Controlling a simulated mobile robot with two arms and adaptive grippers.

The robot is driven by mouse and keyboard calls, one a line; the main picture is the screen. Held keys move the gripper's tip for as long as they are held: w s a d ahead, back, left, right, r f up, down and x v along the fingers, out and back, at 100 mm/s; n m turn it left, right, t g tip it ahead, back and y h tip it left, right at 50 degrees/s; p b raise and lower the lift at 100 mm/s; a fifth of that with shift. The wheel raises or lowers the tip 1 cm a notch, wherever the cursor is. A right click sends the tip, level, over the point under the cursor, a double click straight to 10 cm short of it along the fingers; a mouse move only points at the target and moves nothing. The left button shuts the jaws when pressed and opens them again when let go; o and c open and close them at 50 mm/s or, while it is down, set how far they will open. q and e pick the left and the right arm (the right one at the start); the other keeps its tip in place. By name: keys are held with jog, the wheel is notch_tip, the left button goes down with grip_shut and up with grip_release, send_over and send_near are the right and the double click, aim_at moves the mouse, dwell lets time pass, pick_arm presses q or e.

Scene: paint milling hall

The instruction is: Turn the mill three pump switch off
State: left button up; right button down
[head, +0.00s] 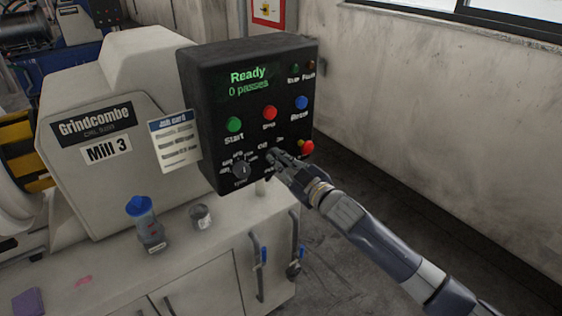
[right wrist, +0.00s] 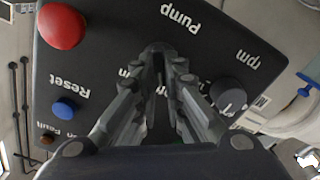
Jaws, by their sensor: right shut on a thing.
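The black control panel (head: 195,75) of Mill 3 carries a lit display reading "Ready, 0 passes". My right gripper (head: 273,158) reaches in from the lower right to the panel's lower middle, right of the speed knob (head: 241,170). In the right wrist view its fingertips (right wrist: 158,60) are shut on the pump switch (right wrist: 158,47), beside the "Pump" label (right wrist: 180,17). The switch is mostly hidden by the fingers, so its position cannot be read. My left gripper is not in view.
Above the gripper are a green start button (head: 234,125), red button (head: 269,113) and blue reset button (head: 301,102). A red mushroom button (head: 306,147) is close on the right.

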dwell(0.4)
jog(key=c, duration=1.7)
grip_release()
jog(key=v, duration=1.2)
